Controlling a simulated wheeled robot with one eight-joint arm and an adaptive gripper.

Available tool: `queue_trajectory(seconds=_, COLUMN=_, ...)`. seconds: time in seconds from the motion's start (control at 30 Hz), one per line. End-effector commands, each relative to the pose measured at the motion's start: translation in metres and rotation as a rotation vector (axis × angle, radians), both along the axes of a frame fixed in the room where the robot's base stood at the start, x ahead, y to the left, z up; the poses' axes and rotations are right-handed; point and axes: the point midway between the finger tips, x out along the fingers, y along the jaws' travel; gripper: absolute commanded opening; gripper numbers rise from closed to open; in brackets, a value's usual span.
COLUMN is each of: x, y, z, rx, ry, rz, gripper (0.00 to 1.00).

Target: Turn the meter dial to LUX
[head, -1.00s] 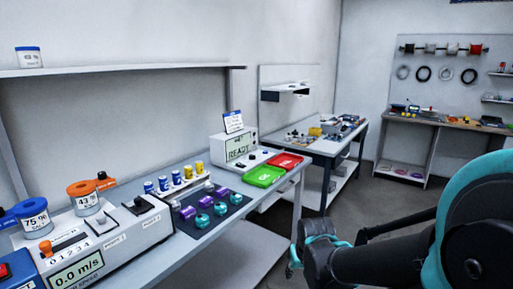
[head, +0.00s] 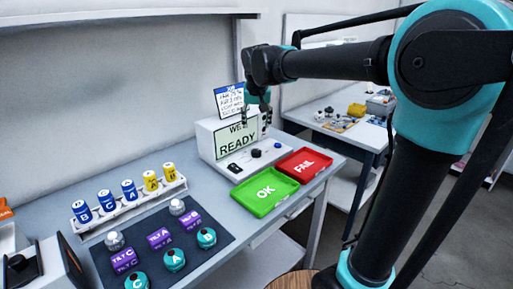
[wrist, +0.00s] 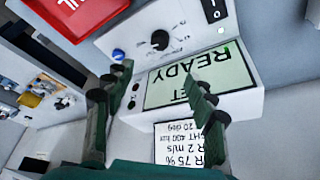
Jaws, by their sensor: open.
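The meter (head: 208,138) is a white box with a lit screen reading READY, standing at the far end of the bench. Its black dial (head: 257,153) is on the sloping front panel; in the wrist view the dial (wrist: 160,40) has small marks around it, too small to read. I cannot tell its setting. My gripper (head: 259,117) is in front of the screen, above the panel. In the wrist view my gripper (wrist: 160,80) has its fingers spread and empty, apart from the dial.
A black switch (wrist: 214,10) and a blue knob (wrist: 118,55) flank the dial. A job card (head: 229,101) stands on the meter. Green OK (head: 250,205) and red FAIL (head: 320,157) trays lie beside it. A rack (head: 95,226) of cylinders and a dark mat (head: 215,216) are nearer.

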Motion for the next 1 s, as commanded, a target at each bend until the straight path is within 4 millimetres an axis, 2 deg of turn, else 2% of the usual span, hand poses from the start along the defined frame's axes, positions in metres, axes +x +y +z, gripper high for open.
queue_trajectory(seconds=0.7, x=0.051, y=0.002, z=-0.125, rx=0.001, ry=0.0, rz=0.0, gripper=0.56)
queue_trajectory(seconds=1.0, x=0.061, y=0.002, z=-0.15, rx=0.001, ry=0.0, rz=0.001, gripper=0.56)
